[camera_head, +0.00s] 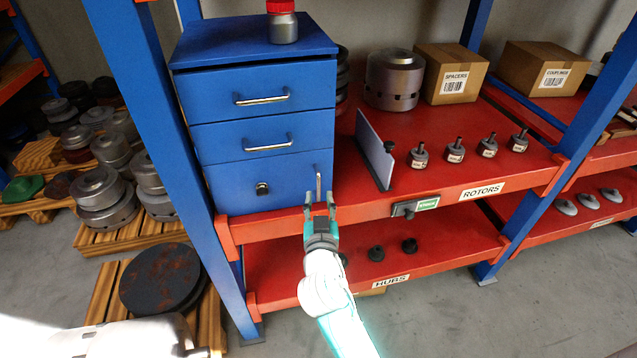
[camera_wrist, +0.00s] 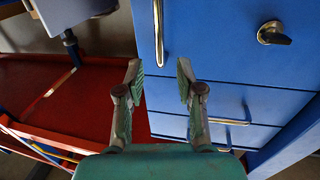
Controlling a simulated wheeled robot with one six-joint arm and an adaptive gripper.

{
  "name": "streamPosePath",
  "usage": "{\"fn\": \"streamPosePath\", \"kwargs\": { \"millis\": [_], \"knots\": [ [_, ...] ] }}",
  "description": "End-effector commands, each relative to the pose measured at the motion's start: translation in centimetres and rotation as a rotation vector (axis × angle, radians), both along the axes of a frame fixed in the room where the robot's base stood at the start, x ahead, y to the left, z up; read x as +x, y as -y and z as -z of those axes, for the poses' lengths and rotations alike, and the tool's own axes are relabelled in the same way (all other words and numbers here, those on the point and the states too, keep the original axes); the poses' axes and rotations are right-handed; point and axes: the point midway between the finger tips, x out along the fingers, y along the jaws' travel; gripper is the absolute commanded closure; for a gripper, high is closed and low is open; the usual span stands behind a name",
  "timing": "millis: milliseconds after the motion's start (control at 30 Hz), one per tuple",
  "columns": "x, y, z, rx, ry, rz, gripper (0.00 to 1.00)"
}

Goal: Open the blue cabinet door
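The blue cabinet (camera_head: 255,110) stands on the red shelf. Its lowest front panel is the door (camera_head: 285,180), which looks shut. The door has a vertical metal handle (camera_head: 318,184) near its right edge and a dark latch knob (camera_head: 262,188) at its left. In the wrist view, the picture is turned over: the handle (camera_wrist: 159,35) is at the top centre and the knob (camera_wrist: 272,34) at the top right. My gripper (camera_head: 320,202) is open and empty near the handle's lower end. In the wrist view, its fingertips (camera_wrist: 160,75) are apart, with the handle beyond the gap; contact cannot be told.
Two drawers (camera_head: 262,98) above the door look shut. A red-capped jar (camera_head: 283,22) stands on the cabinet. A grey upright plate (camera_head: 375,150) and several small rotors (camera_head: 455,150) are on the red shelf (camera_head: 400,205) to the right.

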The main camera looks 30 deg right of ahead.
Motion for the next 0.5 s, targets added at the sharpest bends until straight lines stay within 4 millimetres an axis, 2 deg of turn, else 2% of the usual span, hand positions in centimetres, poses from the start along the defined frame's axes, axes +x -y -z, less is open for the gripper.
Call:
{"fn": "streamPosePath", "kwargs": {
  "millis": [200,500],
  "knots": [
    [3.3,1.9,-0.1,0.001,0.002,0.001,0.63],
    [5.5,3.1,0.0,0.000,0.000,-0.001,0.63]
  ]
}}
